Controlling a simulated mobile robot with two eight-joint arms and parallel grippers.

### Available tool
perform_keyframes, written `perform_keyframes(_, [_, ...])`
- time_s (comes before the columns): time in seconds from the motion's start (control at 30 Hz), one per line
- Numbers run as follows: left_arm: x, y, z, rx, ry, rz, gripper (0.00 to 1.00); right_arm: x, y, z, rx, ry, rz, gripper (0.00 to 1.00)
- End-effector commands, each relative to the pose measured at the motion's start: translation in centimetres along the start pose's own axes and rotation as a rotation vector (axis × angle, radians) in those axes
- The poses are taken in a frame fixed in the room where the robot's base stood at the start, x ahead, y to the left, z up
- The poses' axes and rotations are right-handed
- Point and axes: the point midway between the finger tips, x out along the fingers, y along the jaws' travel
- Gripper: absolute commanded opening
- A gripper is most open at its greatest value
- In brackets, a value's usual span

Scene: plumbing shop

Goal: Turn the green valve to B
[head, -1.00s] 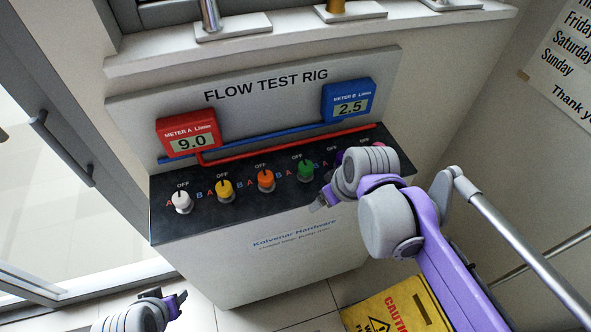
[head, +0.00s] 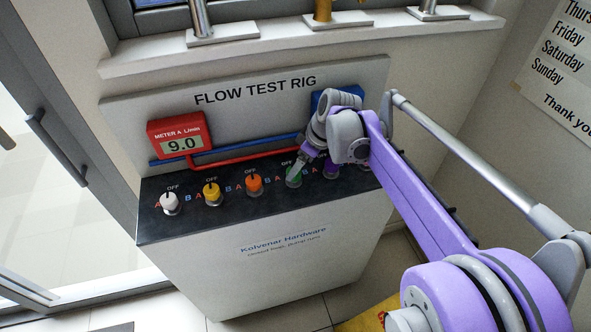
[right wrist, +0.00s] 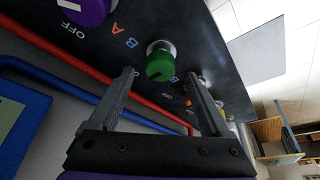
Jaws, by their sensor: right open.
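The green valve (head: 293,179) is a round knob on the black panel top of the flow test rig, between the orange and purple knobs. In the head view my right gripper (head: 299,165) is at it and partly covers it, hiding its pointer and label. In the right wrist view the green valve (right wrist: 160,66) shows between the two spread fingers of my right gripper (right wrist: 160,73), around their tips. The fingers are open, with a gap on both sides of the knob. I cannot tell which way its pointer faces. My left gripper is not in view.
White (head: 169,203), yellow (head: 212,193), orange (head: 254,186) and purple (head: 331,171) knobs share the panel. Red meter A (head: 180,136) reads 9.0. Blue meter B (head: 335,97) is mostly hidden behind my right arm. Red and blue pipes run behind the knobs.

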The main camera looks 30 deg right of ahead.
Motion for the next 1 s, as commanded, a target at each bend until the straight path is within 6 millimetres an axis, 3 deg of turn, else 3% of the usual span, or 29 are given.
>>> perform_keyframes(0.2, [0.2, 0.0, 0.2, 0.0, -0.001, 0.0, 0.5, 2.4, 0.0, 0.0, -0.001, 0.0, -0.001, 0.82])
perform_keyframes(0.53, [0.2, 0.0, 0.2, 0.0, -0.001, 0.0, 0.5, 2.7, 0.0, 0.0, 0.0, 0.0, 0.0, 0.82])
perform_keyframes(1.0, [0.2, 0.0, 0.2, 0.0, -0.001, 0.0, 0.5, 2.7, 0.0, 0.0, 0.0, 0.0, 0.0, 0.0])
